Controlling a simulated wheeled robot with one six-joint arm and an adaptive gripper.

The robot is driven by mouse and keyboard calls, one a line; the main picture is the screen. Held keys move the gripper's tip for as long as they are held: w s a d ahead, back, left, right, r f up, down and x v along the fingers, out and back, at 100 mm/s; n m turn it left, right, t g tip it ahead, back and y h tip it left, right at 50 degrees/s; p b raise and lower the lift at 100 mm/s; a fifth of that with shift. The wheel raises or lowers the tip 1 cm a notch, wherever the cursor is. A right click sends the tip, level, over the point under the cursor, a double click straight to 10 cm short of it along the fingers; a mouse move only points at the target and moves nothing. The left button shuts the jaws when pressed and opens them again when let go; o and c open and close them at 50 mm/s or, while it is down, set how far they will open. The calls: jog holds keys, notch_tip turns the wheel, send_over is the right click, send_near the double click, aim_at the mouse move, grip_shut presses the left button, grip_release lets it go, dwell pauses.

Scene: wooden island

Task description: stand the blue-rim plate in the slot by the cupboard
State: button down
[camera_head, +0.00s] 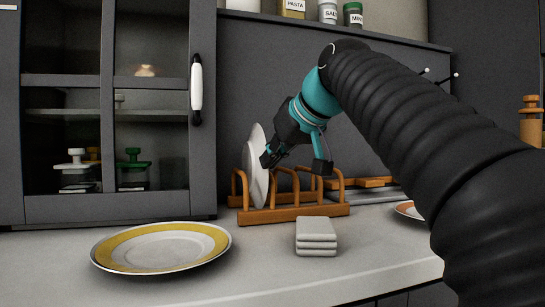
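A wooden plate rack (292,213) with several upright hoops stands on the counter to the right of the cupboard (105,110). A white plate (255,170) stands nearly upright in the rack's leftmost slot, nearest the cupboard. It shows almost edge-on, so its rim colour cannot be told. My gripper (294,164) is just right of this plate, above the rack. Its two fingers are spread apart with nothing between them. The left fingertip is close to the plate; I cannot tell if they touch.
A yellow-rim plate (160,247) lies flat at the front left. A stack of grey folded cloths or blocks (316,236) sits in front of the rack. An orange-rim plate (408,210) is partly hidden behind my arm. A shelf with jars (328,12) runs above.

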jog(key=shift+f, duration=0.35)
dwell(0.4)
jog(key=c, duration=1.2)
grip_release()
jog(key=shift+c, duration=0.2)
jog(key=shift+f, duration=0.1)
jog(key=v, duration=1.2)
